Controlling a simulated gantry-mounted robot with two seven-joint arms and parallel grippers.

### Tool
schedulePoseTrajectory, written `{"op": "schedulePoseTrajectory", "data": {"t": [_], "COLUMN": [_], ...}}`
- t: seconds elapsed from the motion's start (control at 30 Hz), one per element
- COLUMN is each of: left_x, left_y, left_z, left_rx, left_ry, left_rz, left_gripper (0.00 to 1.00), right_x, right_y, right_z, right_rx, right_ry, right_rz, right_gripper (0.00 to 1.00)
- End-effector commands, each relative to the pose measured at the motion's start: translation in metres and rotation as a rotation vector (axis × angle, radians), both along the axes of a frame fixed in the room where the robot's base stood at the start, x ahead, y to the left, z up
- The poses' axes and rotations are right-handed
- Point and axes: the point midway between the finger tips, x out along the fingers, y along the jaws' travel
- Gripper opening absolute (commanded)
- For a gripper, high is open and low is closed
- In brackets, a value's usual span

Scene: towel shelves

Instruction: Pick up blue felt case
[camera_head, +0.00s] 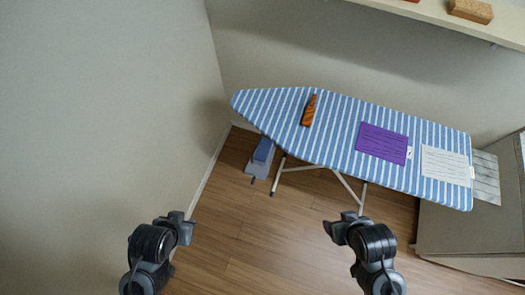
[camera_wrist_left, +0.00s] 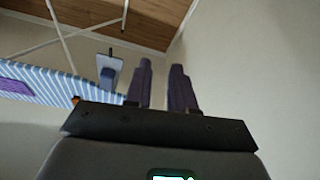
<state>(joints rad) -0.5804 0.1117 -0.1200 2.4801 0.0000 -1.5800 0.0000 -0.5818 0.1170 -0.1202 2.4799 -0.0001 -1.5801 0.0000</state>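A small blue block-like item (camera_head: 263,150), which looks like the blue felt case, rests on a low grey stand (camera_head: 257,171) beside the left end of the ironing board. It also shows in the left wrist view (camera_wrist_left: 107,77), to the left of the fingers. My left gripper (camera_head: 184,226) is well in front of it, at the lower left of the head view. Its two fingers (camera_wrist_left: 161,88) are apart with nothing between them. My right gripper (camera_head: 338,228) is at the lower right, apart from everything; its fingertips appear spread and empty.
A blue-striped ironing board (camera_head: 335,142) carries an orange-brown striped item (camera_head: 309,110), a purple cloth (camera_head: 382,143) and a white cloth (camera_head: 446,165). A wall (camera_head: 110,120) closes off the left. A shelf (camera_head: 440,12) is above right. The wooden floor (camera_head: 265,240) between my grippers is clear.

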Motion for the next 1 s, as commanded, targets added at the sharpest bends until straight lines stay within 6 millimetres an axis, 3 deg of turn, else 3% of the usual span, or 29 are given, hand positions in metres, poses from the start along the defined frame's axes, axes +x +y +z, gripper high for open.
{"op": "schedulePoseTrajectory", "data": {"t": [0.07, 0.43, 0.77, 1.0], "left_x": [0.000, 0.000, 0.003, 0.042], "left_y": [0.000, 0.001, 0.002, -0.008], "left_z": [0.000, 0.000, 0.001, -0.004], "left_rx": [0.000, 0.006, 0.006, -0.042], "left_ry": [0.000, 0.000, -0.015, -0.219], "left_rz": [0.000, -0.004, -0.002, 0.007], "left_gripper": [0.37, 0.92, 0.92, 0.92], "right_x": [0.000, 0.000, 0.000, 0.001], "right_y": [-0.001, -0.002, -0.001, 0.002], "right_z": [0.000, 0.000, 0.000, -0.001], "right_rx": [-0.002, -0.008, -0.004, 0.005], "right_ry": [0.000, 0.000, -0.002, -0.002], "right_rz": [0.001, 0.005, 0.003, -0.002], "right_gripper": [0.67, 0.67, 0.67, 0.67]}}
